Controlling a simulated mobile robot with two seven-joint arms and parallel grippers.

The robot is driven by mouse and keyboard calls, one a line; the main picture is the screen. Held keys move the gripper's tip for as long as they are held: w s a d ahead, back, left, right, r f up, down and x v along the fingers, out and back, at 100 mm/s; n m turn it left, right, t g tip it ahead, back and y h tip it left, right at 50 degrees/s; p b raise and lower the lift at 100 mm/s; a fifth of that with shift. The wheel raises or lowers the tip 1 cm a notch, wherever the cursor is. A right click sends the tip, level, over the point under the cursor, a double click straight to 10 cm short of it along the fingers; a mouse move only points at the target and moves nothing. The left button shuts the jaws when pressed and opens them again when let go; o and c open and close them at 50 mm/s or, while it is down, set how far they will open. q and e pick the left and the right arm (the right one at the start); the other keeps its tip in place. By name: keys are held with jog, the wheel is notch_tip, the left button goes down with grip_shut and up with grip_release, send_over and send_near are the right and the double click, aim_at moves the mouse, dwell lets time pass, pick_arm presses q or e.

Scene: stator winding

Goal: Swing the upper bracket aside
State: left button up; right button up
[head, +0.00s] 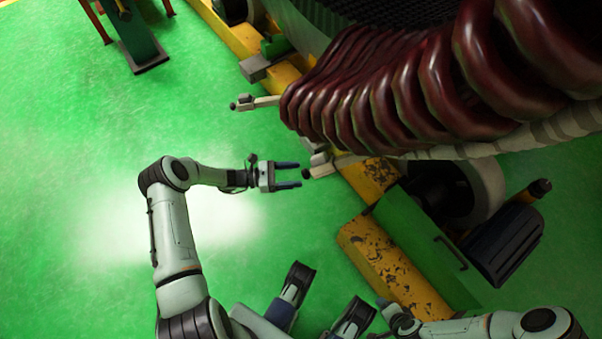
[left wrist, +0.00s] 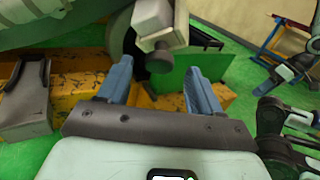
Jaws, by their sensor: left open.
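Two pale brackets with dark round knobs stick out beside the stator's dark red coils. One bracket (head: 335,166) is close in front of my left gripper (head: 299,174); the other bracket (head: 255,103) is farther up the picture. I cannot tell for sure which is the upper one. My left gripper is open, with two blue fingers pointing at the nearer bracket's knob. In the left wrist view the bracket's pale block (left wrist: 155,20) and dark knob (left wrist: 160,60) appear between and beyond the open fingers (left wrist: 160,75). I see no clear contact. My right gripper (head: 388,308) is partly visible at the bottom; its jaws are unclear.
The coils (head: 400,90) hang over the upper right. A worn yellow base beam (head: 385,265) and a green box (head: 425,250) stand below them. A green stand (head: 135,40) is at the top left. The green floor at left is clear around my left arm.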

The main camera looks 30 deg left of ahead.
pick_arm(q)
jog(key=shift+x, duration=1.45)
pick_arm(e)
jog(key=shift+s+f, duration=0.3)
jog(key=shift+s, duration=0.05)
pick_arm(q)
grip_shut()
jog(key=shift+n+y, duration=0.4)
jog(key=shift+y, duration=0.1)
jog(key=s+r+p, duration=0.1)
jog(key=p, duration=0.1)
jog(key=s+d+r+p, duration=0.1)
jog(key=s+p, duration=0.1)
jog(key=shift+r+p, duration=0.2)
jog(key=shift+p, duration=0.2)
pick_arm(e)
jog(key=s+a+r+g+y, duration=0.1)
jog(key=s+a+r, duration=0.2)
jog(key=r, duration=0.3)
jog(key=shift+s+a+r+n+g, duration=0.2)
jog(key=shift+s+n+g, duration=0.1)
jog(key=shift+s, duration=0.25)
pick_arm(q)
jog(key=shift+a, duration=0.1)
grip_release()
